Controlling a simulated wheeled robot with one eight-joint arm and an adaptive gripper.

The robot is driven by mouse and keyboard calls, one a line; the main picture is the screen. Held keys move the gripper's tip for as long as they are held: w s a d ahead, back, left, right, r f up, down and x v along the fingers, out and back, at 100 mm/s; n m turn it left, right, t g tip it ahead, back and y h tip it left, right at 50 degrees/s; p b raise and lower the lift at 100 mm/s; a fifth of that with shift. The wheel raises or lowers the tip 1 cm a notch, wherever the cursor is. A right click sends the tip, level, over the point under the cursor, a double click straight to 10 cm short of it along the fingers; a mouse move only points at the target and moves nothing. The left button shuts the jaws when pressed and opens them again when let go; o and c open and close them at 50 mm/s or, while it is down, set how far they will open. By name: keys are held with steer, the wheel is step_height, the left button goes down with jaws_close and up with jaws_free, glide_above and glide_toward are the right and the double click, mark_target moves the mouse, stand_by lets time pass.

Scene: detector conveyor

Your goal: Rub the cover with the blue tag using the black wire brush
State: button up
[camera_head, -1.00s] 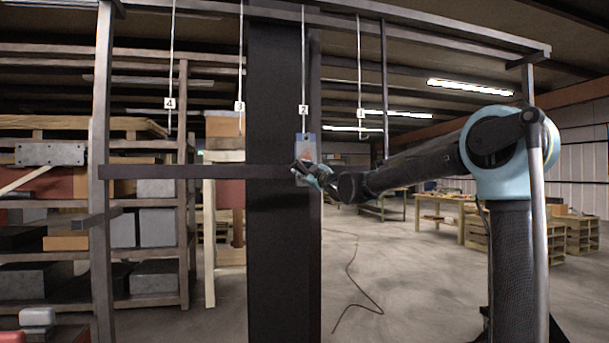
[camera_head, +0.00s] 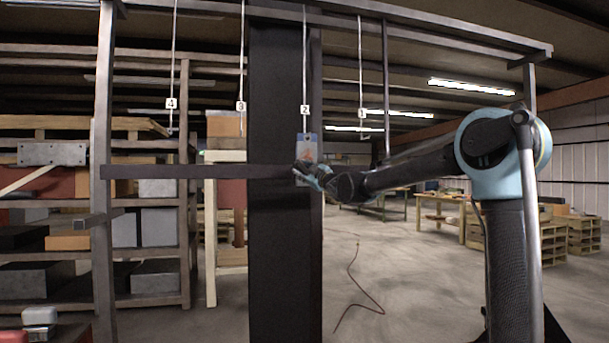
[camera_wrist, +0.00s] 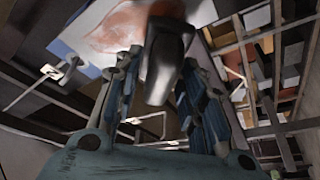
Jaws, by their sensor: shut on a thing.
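The cover (camera_head: 306,146) is a light panel with a blue edge and an orange-brown patch. It hangs upright under the label 2 in front of the dark column. In the wrist view the cover (camera_wrist: 100,32) fills the upper left, with blue at its left corner. My gripper (camera_head: 318,177) is at the lower part of the cover. In the wrist view my gripper (camera_wrist: 163,88) is shut on the dark brush (camera_wrist: 164,62), which points at the orange-brown patch. I cannot tell whether the brush touches the cover. Its bristles are hidden.
A dark horizontal bar (camera_head: 200,171) runs left from the column (camera_head: 268,250) at gripper height. Other hanging rods carry the labels 4 (camera_head: 171,103), 3 (camera_head: 240,105) and 1 (camera_head: 361,113). A loaded shelf (camera_head: 146,303) stands at the left. A dark cable (camera_head: 355,280) lies on the floor.

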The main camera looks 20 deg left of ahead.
steer(key=shift+w+d, duration=2)
steer(key=shift+d, duration=1.15)
steer(key=shift+s+a+r, duration=0.3)
steer(key=shift+s+a, duration=0.35)
steer(key=shift+a, duration=0.45)
steer(key=shift+s+a+r, duration=0.35)
steer(key=shift+s+a, duration=0.3)
steer(key=shift+a, duration=0.4)
steer(key=shift+s+a+r, duration=0.3)
steer(key=shift+s+a, duration=0.35)
steer(key=shift+a, duration=0.45)
steer(key=shift+w+r, duration=0.15)
steer(key=shift+r, duration=0.85)
steer(key=w+d, duration=0.3)
steer(key=d, duration=0.3)
steer(key=shift+w+d, duration=0.25)
steer(key=shift+w, duration=0.05)
